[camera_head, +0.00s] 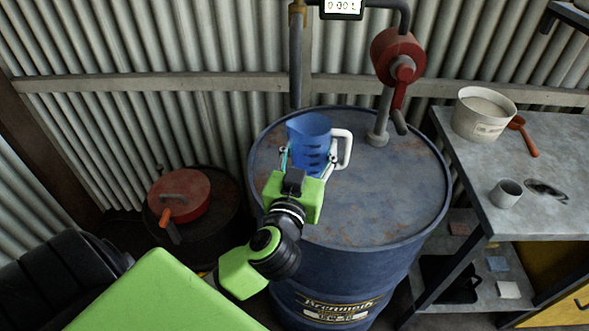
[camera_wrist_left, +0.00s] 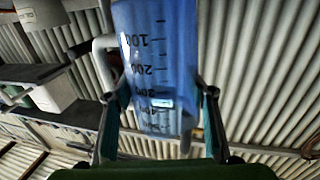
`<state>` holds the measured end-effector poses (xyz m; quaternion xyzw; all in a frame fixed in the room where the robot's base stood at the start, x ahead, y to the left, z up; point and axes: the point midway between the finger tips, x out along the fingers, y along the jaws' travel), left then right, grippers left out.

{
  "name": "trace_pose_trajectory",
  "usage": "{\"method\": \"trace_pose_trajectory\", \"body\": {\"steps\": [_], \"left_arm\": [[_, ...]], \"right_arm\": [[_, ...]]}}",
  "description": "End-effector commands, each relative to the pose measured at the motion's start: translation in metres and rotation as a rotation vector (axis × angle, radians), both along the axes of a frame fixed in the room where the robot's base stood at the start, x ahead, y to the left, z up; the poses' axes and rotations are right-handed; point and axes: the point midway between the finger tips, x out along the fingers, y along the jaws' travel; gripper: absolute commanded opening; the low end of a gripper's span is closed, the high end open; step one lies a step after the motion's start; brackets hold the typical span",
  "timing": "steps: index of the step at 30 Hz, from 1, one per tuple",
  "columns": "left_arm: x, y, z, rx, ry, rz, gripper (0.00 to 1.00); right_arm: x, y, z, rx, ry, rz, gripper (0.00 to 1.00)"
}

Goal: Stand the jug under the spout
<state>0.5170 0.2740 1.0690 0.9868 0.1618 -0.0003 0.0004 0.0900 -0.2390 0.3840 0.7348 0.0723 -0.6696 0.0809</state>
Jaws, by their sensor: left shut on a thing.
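The blue measuring jug (camera_head: 311,130) with a white handle (camera_head: 343,148) is over the drum top, roughly upright. My left gripper (camera_head: 307,163) is shut on it, with a finger on each side. The wrist view shows the jug's scale marks (camera_wrist_left: 150,70) between my left fingers (camera_wrist_left: 162,100). I cannot tell whether its base touches the drum. The grey spout pipe (camera_head: 295,65) hangs from a brass fitting, and its lower end shows at the jug's rim. Whether it is directly above the jug or behind it is unclear. My right gripper is not in view.
The blue drum (camera_head: 390,200) carries a red hand pump (camera_head: 400,65) at its back right; a meter (camera_head: 342,8) reads 0.00 L. The bench (camera_head: 550,190) at right holds a white tub (camera_head: 483,112) and a cup (camera_head: 506,193). A red lidded can (camera_head: 183,190) stands left. The drum's right top is clear.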

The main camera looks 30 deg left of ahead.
Motion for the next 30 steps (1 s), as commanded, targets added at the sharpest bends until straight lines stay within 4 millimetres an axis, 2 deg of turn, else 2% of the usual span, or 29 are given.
{"method": "trace_pose_trajectory", "body": {"steps": [1, 3, 6, 14, 19, 22, 30], "left_arm": [[0.002, 0.011, -0.014, 0.003, 0.005, 0.003, 0.28], [0.004, 0.021, -0.028, 0.001, 0.006, 0.002, 0.28], [0.007, 0.033, -0.042, 0.000, 0.002, 0.001, 0.28], [0.011, 0.048, -0.059, 0.000, 0.001, 0.001, 0.28], [0.011, 0.051, -0.087, -0.006, 0.002, 0.001, 0.28], [0.012, 0.051, -0.092, -0.002, -0.001, 0.001, 0.28], [0.012, 0.051, -0.091, 0.000, -0.001, -0.001, 0.28]], "right_arm": [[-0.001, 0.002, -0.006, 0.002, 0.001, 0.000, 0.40], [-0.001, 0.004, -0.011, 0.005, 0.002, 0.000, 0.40], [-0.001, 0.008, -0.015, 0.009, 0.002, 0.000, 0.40], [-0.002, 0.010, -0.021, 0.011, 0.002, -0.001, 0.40], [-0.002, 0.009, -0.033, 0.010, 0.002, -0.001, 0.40], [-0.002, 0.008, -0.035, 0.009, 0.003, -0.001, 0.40], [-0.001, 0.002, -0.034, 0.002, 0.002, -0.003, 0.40]]}}
